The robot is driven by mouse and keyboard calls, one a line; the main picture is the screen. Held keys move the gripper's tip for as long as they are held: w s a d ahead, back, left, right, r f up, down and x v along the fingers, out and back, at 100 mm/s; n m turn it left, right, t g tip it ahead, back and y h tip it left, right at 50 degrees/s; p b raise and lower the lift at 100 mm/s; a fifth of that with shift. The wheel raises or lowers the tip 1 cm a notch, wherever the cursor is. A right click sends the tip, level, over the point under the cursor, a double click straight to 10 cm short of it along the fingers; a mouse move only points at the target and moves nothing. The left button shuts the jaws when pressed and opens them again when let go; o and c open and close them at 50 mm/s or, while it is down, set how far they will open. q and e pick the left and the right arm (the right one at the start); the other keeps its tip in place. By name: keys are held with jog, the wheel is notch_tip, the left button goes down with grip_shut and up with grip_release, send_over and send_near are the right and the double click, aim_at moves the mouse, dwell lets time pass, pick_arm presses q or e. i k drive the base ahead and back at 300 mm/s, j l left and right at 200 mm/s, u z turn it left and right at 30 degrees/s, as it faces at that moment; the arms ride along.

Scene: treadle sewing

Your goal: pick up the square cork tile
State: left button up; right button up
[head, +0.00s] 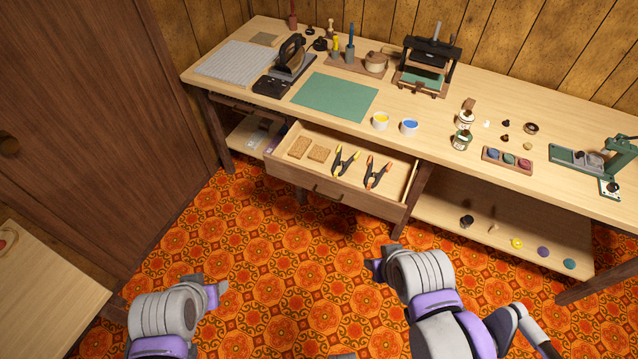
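Two tan cork tiles lie side by side in the open drawer, the left cork tile (299,147) and the right cork tile (319,153). Both look roughly square, and I cannot tell which is truly square. The drawer (290,174) is pulled out from under the bench. My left gripper (214,288) is over the carpet at lower left, well short of the drawer. My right gripper (378,268) is over the carpet in front of the drawer, apart from it. Neither visibly holds anything; their finger openings are unclear.
Two spring clamps, one yellow-tipped (345,160) and one orange-tipped (377,172), lie right of the tiles. The workbench (300,122) above carries a green mat (335,97), paint cups and a press. Carpet before the drawer is clear.

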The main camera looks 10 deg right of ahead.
aim_at(318, 154)
jog(key=i, duration=1.2)
